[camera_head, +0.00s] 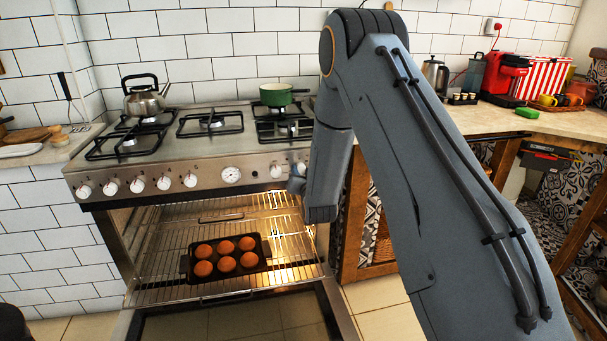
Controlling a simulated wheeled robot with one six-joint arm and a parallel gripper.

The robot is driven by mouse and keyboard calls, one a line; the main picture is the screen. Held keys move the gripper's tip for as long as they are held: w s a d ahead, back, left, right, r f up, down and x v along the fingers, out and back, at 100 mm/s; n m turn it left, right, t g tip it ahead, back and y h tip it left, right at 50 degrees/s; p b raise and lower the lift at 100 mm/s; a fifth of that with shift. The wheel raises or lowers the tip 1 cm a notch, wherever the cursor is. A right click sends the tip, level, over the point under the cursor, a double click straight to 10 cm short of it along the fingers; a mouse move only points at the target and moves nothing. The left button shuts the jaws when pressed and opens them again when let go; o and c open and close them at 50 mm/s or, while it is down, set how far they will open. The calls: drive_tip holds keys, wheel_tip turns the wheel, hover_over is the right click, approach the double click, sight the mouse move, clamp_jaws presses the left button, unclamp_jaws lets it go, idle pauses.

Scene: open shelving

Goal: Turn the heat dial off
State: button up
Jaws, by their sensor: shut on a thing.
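A steel stove (195,165) has a front panel with a row of white round dials, including one left of the gauge (190,180) and one right of it (276,171). A round white gauge (231,175) sits between them. My gripper (297,184) is at the right end of the panel, by the rightmost dial (301,168). It is shut on what appears to be that dial; my arm hides most of the jaws and the contact. The dial's marking is too small to read.
The oven door (340,315) is open below the panel, with a muffin tray (184,266) of several brown muffins on the rack. A kettle (145,103) and a green pot (275,96) stand on the hob. A wooden counter (480,121) lies right.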

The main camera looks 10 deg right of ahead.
drive_tip(key=n, duration=0.4)
drive_tip(key=shift+a+f+h+b, duration=0.15)
drive_tip(key=shift+h+b, duration=0.15)
drive_tip(key=n, duration=0.5)
drive_tip(key=shift+f+t+h+b, duration=0.1)
drive_tip(key=shift+t+h+b, duration=0.2)
drive_tip(key=shift+t+b, duration=0.1)
drive_tip(key=n, duration=0.4)
drive_tip(key=shift+n, duration=0.3)
drive_tip(key=shift+f+n+t+b, duration=0.1)
drive_tip(key=shift+n+t+b, duration=0.3)
drive_tip(key=shift+n, duration=1.9)
drive_tip(key=o, duration=1.1)
drive_tip(key=shift+c, duration=0.2)
